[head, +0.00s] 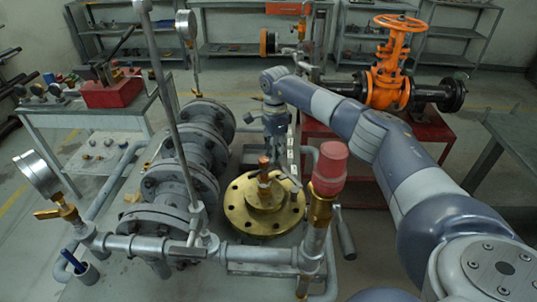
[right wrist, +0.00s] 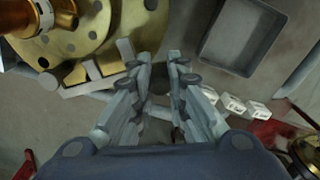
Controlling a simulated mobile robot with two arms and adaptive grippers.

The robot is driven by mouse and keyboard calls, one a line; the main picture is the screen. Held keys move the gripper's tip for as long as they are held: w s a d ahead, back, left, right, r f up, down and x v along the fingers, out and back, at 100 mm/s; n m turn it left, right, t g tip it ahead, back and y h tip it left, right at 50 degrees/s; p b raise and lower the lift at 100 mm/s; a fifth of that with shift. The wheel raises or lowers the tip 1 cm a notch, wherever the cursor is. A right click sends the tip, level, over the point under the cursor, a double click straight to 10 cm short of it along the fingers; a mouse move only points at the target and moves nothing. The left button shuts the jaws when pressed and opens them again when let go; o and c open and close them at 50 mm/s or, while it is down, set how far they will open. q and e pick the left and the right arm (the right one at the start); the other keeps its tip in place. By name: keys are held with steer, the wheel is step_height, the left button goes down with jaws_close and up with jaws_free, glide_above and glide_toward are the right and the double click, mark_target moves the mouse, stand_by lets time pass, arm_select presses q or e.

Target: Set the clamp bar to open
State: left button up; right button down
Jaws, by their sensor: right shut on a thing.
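A short grey bar, which I take for the clamp bar (head: 290,181), sits at the stem's right side. It also shows in the right wrist view (right wrist: 90,82), reaching towards my fingers. My right gripper (head: 278,150) points down just behind the flange. My left gripper is not in view.
A pipe with a red-capped brass valve (head: 330,170) stands close in front at the right. Grey flanged pipework (head: 185,185) and a tall rod (head: 165,90) stand at the left. An orange gate valve (head: 390,70) is behind my right arm. A grey tray (right wrist: 240,35) lies beside the flange.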

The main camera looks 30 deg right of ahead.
steer(key=shift+d+r, duration=0.1)
steer(key=shift+d, duration=0.2)
steer(key=c, duration=1.8)
jaws_free()
step_height(320, 180, up, 12)
